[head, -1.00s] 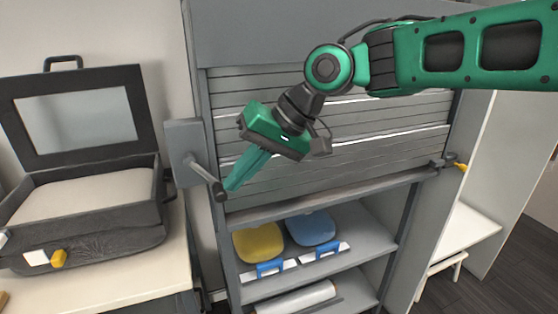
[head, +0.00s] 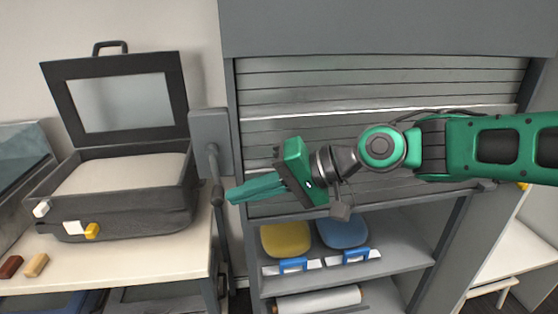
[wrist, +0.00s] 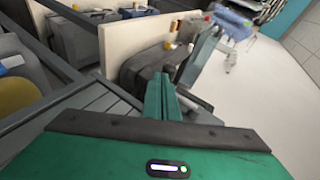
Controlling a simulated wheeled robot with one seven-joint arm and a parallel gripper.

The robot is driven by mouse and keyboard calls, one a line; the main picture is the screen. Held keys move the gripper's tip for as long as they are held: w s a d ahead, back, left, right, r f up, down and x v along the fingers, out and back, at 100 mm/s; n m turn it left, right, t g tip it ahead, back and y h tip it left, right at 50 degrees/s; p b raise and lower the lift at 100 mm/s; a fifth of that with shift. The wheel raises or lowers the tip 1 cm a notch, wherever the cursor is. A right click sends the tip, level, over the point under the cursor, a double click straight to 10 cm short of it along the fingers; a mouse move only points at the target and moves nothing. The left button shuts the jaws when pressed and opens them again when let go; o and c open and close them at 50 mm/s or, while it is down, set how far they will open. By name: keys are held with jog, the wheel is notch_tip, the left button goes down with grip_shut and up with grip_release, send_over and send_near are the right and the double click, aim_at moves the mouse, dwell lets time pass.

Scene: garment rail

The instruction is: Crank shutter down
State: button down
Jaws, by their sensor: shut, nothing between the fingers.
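The grey slatted shutter (head: 385,82) covers the upper part of the cabinet; its lower edge is just above the shelf with the seat-like pads. A grey crank box (head: 210,128) is on the left post. Its crank handle (head: 217,193) hangs down with a dark grip at the lower end. My gripper (head: 232,195) is shut and empty, its fingers pointing left, with the tips just right of the crank grip; I cannot tell whether they touch.
An open dark case (head: 125,200) stands on the light counter (head: 150,275) at the left. A yellow pad (head: 285,240) and a blue pad (head: 342,230) lie on the cabinet shelf. A white roll (head: 318,299) lies below.

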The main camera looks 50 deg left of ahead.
dwell(0.7)
jog(key=w+d+r, duration=0.3)
jog(key=w+d, duration=0.6)
jog(key=shift+w, duration=0.2)
